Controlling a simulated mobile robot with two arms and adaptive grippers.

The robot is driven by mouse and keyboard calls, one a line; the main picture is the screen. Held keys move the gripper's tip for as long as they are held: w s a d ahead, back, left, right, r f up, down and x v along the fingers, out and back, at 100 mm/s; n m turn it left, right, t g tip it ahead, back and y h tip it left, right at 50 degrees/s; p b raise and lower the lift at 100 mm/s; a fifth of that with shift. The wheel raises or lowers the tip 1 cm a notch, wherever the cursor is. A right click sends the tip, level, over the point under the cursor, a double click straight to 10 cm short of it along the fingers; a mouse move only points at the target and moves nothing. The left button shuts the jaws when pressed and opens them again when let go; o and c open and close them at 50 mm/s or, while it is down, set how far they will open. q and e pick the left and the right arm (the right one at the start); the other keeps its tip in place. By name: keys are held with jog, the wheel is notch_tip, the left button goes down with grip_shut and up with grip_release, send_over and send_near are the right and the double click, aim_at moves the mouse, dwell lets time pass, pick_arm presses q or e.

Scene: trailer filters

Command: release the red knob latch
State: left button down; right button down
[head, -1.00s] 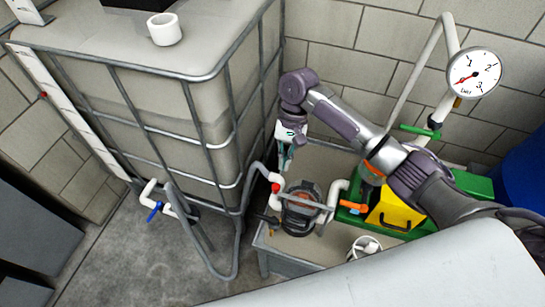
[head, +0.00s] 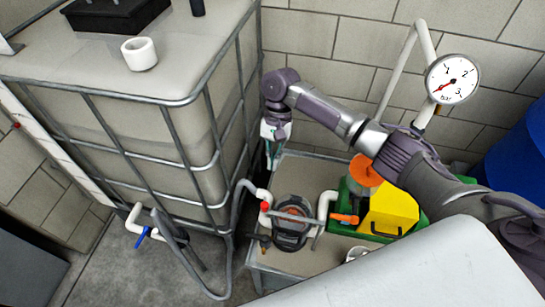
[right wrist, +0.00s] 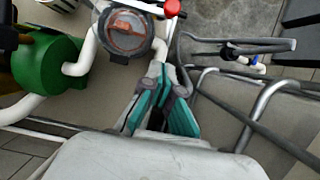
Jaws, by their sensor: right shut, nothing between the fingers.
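The red knob (head: 265,207) sits on the white pipe left of the round dark filter housing (head: 291,223) on the bench. In the right wrist view the red knob (right wrist: 172,8) is at the top edge, beside the filter's round lid (right wrist: 127,32). My right gripper (head: 272,160) hangs behind the filter, close to the tank cage, apart from the knob. Its teal fingers (right wrist: 162,78) are shut with nothing held in the right wrist view. My left gripper is not in view.
A caged tank (head: 165,130) stands at left with a white cup (head: 139,53) on top. A green pump with a yellow box (head: 388,210) is right of the filter. A gauge (head: 452,79) stands near the wall. Grey hose (head: 233,262) loops over the floor.

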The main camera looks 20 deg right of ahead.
jog(key=s+a+f+p, duration=0.2)
jog(key=s+a+f, duration=0.1)
jog(key=s+f, duration=0.2)
jog(key=shift+s+a+f, duration=0.15)
jog(key=shift+a+f, duration=0.15)
jog(key=shift+f, duration=0.15)
jog(key=shift+p, duration=0.3)
